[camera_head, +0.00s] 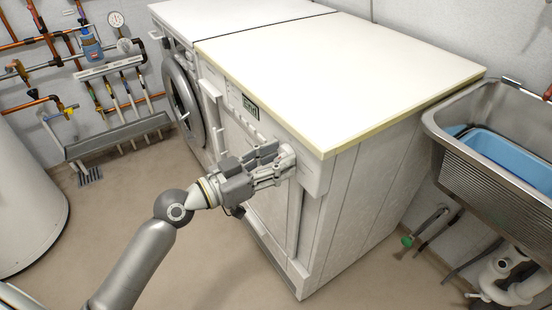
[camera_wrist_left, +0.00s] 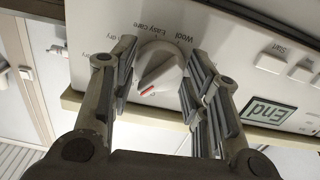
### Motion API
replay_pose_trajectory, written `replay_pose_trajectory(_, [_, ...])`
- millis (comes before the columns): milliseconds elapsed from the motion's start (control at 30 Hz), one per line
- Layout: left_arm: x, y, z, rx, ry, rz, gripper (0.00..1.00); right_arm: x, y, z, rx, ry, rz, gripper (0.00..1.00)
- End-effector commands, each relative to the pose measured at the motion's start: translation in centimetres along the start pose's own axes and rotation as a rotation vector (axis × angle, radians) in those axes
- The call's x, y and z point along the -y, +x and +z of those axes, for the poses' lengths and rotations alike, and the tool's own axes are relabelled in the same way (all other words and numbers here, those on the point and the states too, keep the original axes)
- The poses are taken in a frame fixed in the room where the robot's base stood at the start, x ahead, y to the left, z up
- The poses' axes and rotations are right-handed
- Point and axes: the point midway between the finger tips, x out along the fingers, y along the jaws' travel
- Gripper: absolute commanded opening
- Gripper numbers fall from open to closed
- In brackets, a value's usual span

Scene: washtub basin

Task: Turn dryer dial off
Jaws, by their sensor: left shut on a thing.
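The dryer (camera_head: 330,185) stands in the middle of the head view, with its control panel (camera_head: 257,122) along the upper front. My left gripper (camera_head: 280,165) reaches the panel's right end and is shut on the dryer dial. In the left wrist view, the round white dial (camera_wrist_left: 158,66) sits between the two fingers of my left gripper (camera_wrist_left: 157,75). Its raised grip bar has a red mark at one end, pointing to the lower left of this view. Labels such as "Wool" and "Easy care" surround it; some are covered by the fingers. My right gripper is out of view.
A display (camera_wrist_left: 268,112) reading "End" and a Start button (camera_wrist_left: 270,63) are on the panel. A second machine with a round door (camera_head: 183,105) stands to the left. A metal sink (camera_head: 500,170) with a blue tub (camera_head: 515,160) is at right. Floor in front is clear.

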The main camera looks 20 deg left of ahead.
Motion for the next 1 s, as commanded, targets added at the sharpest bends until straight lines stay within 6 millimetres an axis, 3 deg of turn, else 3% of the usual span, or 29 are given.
replay_pose_trajectory(600, [0.0, 0.0, -0.2, -0.001, -0.461, 0.000, 0.19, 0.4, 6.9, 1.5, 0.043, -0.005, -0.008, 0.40])
replay_pose_trajectory(1000, [0.0, 0.0, -0.2, -0.002, -0.613, 0.000, 0.19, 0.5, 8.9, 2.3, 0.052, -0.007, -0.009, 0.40])
